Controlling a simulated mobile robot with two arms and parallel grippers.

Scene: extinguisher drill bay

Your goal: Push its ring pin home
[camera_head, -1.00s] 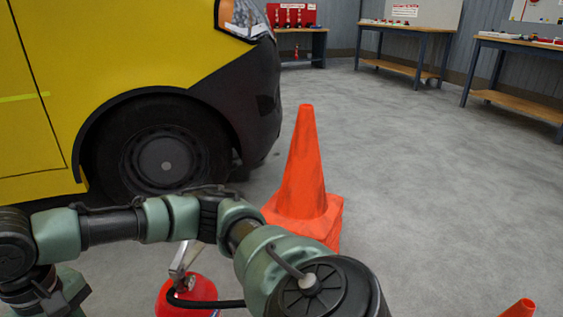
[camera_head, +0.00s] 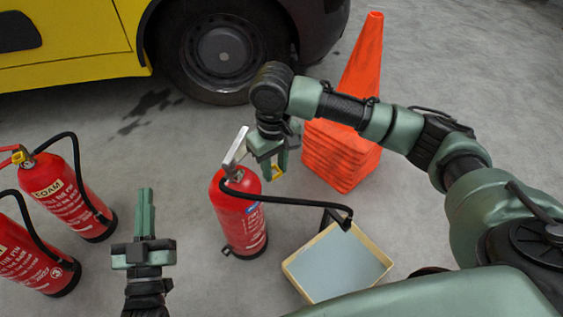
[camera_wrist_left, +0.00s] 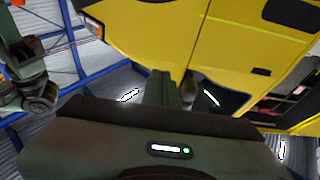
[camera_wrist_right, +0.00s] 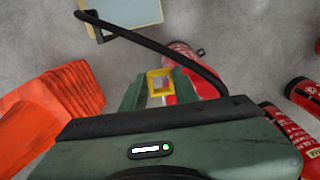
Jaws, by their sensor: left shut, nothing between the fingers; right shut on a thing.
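A red extinguisher (camera_head: 240,215) stands upright on the floor in the middle of the head view, with a grey lever (camera_head: 235,150) and a black hose. My right gripper (camera_head: 272,168) is beside its head, on the right, shut on a yellow ring pin (camera_head: 278,173). In the right wrist view the ring pin (camera_wrist_right: 159,76) shows between the fingers, with part of the red extinguisher (camera_wrist_right: 181,86) behind it. I cannot tell how deep the pin sits in the head. My left gripper (camera_head: 145,198) is shut and empty, pointing up, left of the extinguisher; its fingers (camera_wrist_left: 160,88) show in the left wrist view.
Two more red extinguishers (camera_head: 72,199) (camera_head: 30,262) stand at the left. Stacked orange cones (camera_head: 345,140) stand right of my right gripper. A shallow tray (camera_head: 289,270) with a blue-grey inside is front right of the extinguisher. A yellow vehicle (camera_head: 75,45) is behind.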

